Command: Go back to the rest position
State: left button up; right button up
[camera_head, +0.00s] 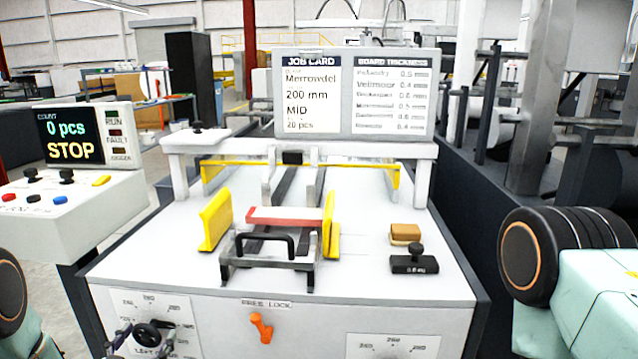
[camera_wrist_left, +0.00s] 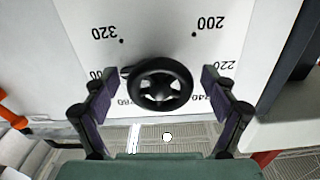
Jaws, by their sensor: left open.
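My left gripper (camera_head: 146,338) is low on the front panel of the machine in the head view, its tips on either side of a black handwheel (camera_head: 148,333). In the left wrist view the open left gripper (camera_wrist_left: 156,82) has one dark finger on each side of the handwheel (camera_wrist_left: 160,86), with gaps between fingers and rim. The handwheel sits on a white dial (camera_wrist_left: 160,28) printed with numbers. My right gripper is not in view; only part of my right arm shows at the right edge of the head view.
The white machine table (camera_head: 350,200) carries yellow guides (camera_head: 215,219), a red-edged strip (camera_head: 285,216), a wooden block (camera_head: 405,233) and a black-knobbed block (camera_head: 414,261). An orange lever (camera_head: 261,327) is right of the handwheel. A control box (camera_head: 70,200) stands left, its display reading STOP.

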pick_arm(q)
jog(key=n+b, duration=0.2)
jog(key=n, duration=0.3)
jog(key=shift+d, duration=0.1)
jog(key=shift+n+b, duration=0.7)
jog(key=shift+n, duration=0.6)
